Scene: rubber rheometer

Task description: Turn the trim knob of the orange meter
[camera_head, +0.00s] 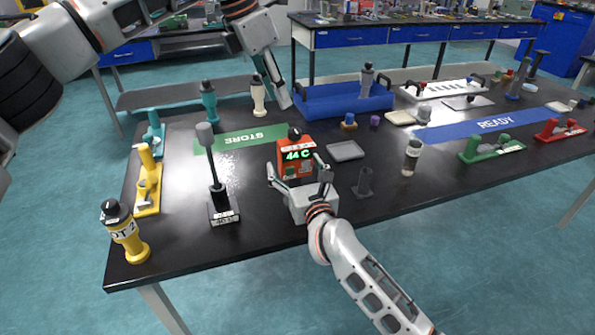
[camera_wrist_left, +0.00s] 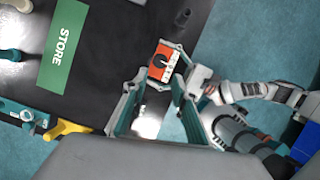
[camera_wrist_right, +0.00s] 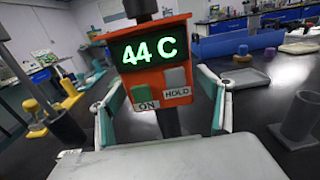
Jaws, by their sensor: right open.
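The orange meter (camera_head: 284,157) stands on the black table with a lit green "44 C" display. Its front also shows in the right wrist view (camera_wrist_right: 158,78), with a green ON button and a grey HOLD button. The black trim knob (camera_head: 294,133) is on its top; the left wrist view shows the knob (camera_wrist_left: 158,60) from above. My right gripper (camera_head: 297,174) is open at the meter's front, a finger on each side; contact is unclear. My left gripper (camera_head: 281,95) is open and empty, above the table behind the meter, fingers pointing down.
A grey-headed post (camera_head: 208,155) stands left of the meter. A grey tray (camera_head: 346,151) and a dark grey cylinder holder (camera_head: 364,184) are to its right. The green STORE mat (camera_head: 240,138) lies behind left; a cream bottle (camera_head: 258,97) stands near my left gripper.

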